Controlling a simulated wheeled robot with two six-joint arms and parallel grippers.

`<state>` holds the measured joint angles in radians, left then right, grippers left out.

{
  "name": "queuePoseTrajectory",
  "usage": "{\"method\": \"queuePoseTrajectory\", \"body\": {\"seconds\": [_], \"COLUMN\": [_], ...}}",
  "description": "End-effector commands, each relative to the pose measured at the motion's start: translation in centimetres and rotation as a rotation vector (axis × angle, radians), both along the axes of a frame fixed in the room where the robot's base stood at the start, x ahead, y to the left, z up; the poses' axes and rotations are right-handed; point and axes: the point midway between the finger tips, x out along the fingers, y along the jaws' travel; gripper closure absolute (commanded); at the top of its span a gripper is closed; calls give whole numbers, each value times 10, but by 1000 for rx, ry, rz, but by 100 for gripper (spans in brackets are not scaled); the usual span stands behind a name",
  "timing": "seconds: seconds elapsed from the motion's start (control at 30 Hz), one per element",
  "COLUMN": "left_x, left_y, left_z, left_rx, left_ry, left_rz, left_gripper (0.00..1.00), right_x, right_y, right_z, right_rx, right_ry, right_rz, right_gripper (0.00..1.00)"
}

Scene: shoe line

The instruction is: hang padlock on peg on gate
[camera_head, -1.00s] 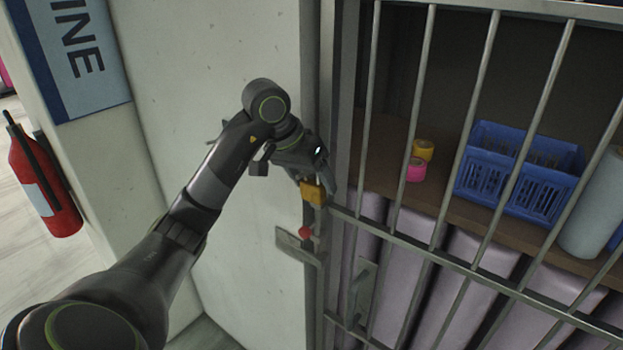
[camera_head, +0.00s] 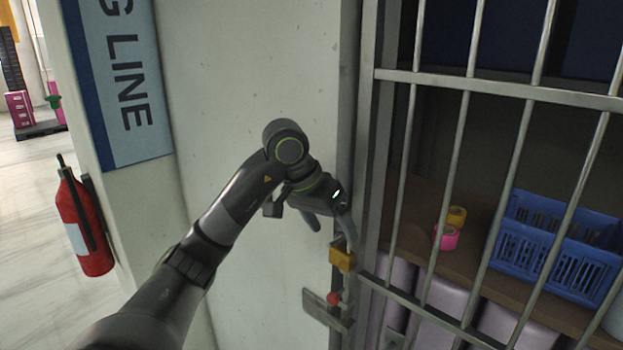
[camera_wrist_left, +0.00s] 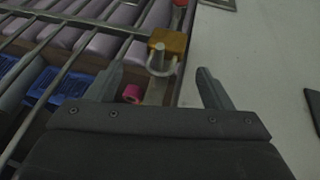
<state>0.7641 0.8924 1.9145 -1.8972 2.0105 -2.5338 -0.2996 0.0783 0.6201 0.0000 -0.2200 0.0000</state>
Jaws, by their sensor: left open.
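A yellow padlock (camera_head: 343,257) with a grey shackle is at the edge of the barred gate (camera_head: 490,88), above a red knob (camera_head: 333,298) on a metal latch plate. In the left wrist view the padlock (camera_wrist_left: 168,42) sits beyond the fingertips, its shackle toward me around what looks like a short peg (camera_wrist_left: 158,60). My left gripper (camera_head: 330,222) is just above the padlock in the head view. Its two fingers (camera_wrist_left: 160,80) are spread apart with nothing between them in the left wrist view. My right gripper is not in view.
Behind the bars, a shelf holds a blue basket (camera_head: 555,250) and pink (camera_head: 446,237) and yellow (camera_head: 456,216) rolls. A pale wall (camera_head: 245,90) stands left of the gate. A red fire extinguisher (camera_head: 84,225) is at far left.

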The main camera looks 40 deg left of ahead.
Motion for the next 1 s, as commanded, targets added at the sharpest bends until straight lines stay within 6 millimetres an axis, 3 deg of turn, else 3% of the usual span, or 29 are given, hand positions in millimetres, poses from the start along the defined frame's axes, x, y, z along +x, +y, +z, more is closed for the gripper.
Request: {"method": "queuePoseTrajectory", "body": {"seconds": [0.03,0.1,0.4,0.6,1.0], "left_x": [-5,-11,-34,-40,-40], "left_y": [4,8,19,22,22], "left_z": [17,33,85,98,98], "left_rx": [5,3,1,-1,-2], "left_ry": [-4,-3,-1,0,1], "left_rz": [2,2,-2,-3,-3], "left_gripper": [26,26,26,26,26], "right_x": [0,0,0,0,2], "right_y": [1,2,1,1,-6], "right_z": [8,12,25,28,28], "right_rx": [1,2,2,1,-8], "right_ry": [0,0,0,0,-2], "right_rz": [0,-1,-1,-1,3], "right_gripper": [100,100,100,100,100]}}
